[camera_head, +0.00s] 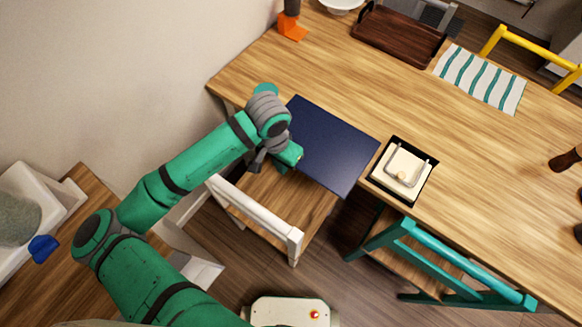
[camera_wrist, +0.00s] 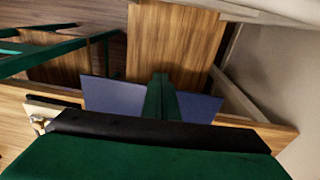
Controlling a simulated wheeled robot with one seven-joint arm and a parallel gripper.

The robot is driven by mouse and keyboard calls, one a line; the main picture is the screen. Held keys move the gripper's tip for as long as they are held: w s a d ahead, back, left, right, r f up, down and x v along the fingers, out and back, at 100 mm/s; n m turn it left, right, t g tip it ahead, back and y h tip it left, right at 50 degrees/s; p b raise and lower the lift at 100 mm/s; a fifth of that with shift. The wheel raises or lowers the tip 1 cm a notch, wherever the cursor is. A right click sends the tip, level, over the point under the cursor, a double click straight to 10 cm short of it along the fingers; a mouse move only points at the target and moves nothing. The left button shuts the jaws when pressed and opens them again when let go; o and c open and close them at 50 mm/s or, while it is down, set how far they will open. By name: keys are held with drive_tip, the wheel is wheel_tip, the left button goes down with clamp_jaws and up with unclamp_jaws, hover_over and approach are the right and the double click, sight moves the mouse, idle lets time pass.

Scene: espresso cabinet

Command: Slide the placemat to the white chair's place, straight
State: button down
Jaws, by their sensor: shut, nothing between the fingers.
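The dark blue placemat (camera_head: 335,148) lies at the table's near edge, in front of the white chair (camera_head: 255,215). Its near side sticks out past the table edge, over the chair seat. Its sides look roughly in line with the table edge. My gripper (camera_head: 291,156) is at the mat's near left part, partly hidden by my wrist in the head view. In the wrist view, my shut gripper (camera_wrist: 160,95) is empty and lies across the view of the mat (camera_wrist: 120,97). I cannot tell whether it touches the mat.
A black tray (camera_head: 420,187) with a cream item and a metal handle is just right of the mat. A striped cloth (camera_head: 480,78), a brown tray (camera_head: 398,38) and a yellow chair (camera_head: 530,48) are at the far side. Mid-table is clear.

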drive_tip(key=w+d+f, duration=0.3)
drive_tip(key=f, duration=0.5)
drive_tip(key=shift+w+f+y, duration=0.15)
drive_tip(key=shift+f+y, duration=0.15)
drive_tip(key=shift+y, duration=0.1)
idle(0.5)
